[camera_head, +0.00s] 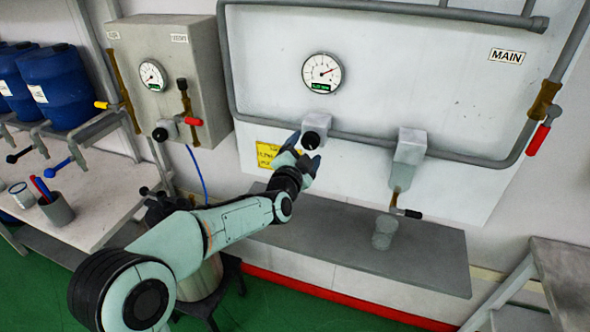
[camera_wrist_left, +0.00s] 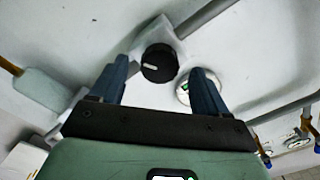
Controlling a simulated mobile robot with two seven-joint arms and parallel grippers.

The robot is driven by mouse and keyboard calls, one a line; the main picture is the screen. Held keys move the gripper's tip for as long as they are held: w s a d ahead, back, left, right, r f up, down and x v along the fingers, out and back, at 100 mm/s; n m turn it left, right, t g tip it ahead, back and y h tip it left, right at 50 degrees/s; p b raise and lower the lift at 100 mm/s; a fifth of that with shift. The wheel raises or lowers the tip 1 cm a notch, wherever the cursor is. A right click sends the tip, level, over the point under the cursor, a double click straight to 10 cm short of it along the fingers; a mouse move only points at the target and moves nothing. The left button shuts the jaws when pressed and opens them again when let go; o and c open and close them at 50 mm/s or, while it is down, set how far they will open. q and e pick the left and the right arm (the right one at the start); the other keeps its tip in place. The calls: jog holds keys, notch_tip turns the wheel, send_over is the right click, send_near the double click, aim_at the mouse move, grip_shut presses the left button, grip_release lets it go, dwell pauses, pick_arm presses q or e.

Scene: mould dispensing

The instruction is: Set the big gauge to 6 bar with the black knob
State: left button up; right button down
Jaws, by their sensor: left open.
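The big gauge (camera_head: 322,73) is a round white dial with a red needle and a small green display, on the white panel marked MAIN. The needle points to the upper right; its value is too small to read. The black knob (camera_head: 311,140) sits on a grey block below the gauge; it also shows in the left wrist view (camera_wrist_left: 159,63) with a white pointer mark. My left gripper (camera_head: 305,153) is open just in front of and below the knob. In the wrist view its two blue fingers are on either side of the knob, apart from it. My right gripper is not in view.
A smaller gauge (camera_head: 152,75) with its own black knob is on a grey box at left. A grey spout (camera_head: 409,146) stands right of the knob, above a cup (camera_head: 385,232) on a shelf (camera_head: 425,258). Grey pipes run across the panel. Blue drums (camera_head: 52,85) stand at far left.

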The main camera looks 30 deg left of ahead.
pick_arm(q)
jog(key=b+v, duration=0.1)
jog(key=v, duration=0.8)
jog(key=shift+s, duration=0.4)
jog(key=s+d+f+n+g+h, duration=0.1)
jog(key=d+f+g, duration=0.2)
jog(key=f, duration=0.9)
jog(key=s+d+f+n+g+h, duration=0.1)
jog(key=d+f+n+g+h, duration=0.15)
jog(key=f, duration=0.95)
jog(key=s+d+f+g+h, duration=0.1)
jog(key=d+f+g, duration=0.2)
jog(key=f, duration=0.9)
jog(key=s+d+f+n+g+h, duration=0.1)
jog(key=s+d+f+n+g, duration=0.15)
jog(key=s+f, duration=0.4)
jog(key=s+d+f+n+g+h, duration=0.1)
jog(key=s+d+f+g, duration=0.15)
jog(key=s+f, duration=0.45)
jog(key=s+d+f+n+g, duration=0.2)
jog(key=s+d+f, duration=0.1)
jog(key=s, duration=0.4)
jog(key=s+d+f+n+g+h, duration=0.1)
jog(key=s+d+f+n+g, duration=0.1)
jog(key=s, duration=0.6)
notch_tip(320, 180, down, 2)
jog(key=shift+d+f+g, duration=0.2)
jog(key=shift+d+g, duration=0.25)
jog(key=shift+d, duration=0.05)
jog(key=shift+h, duration=0.25)
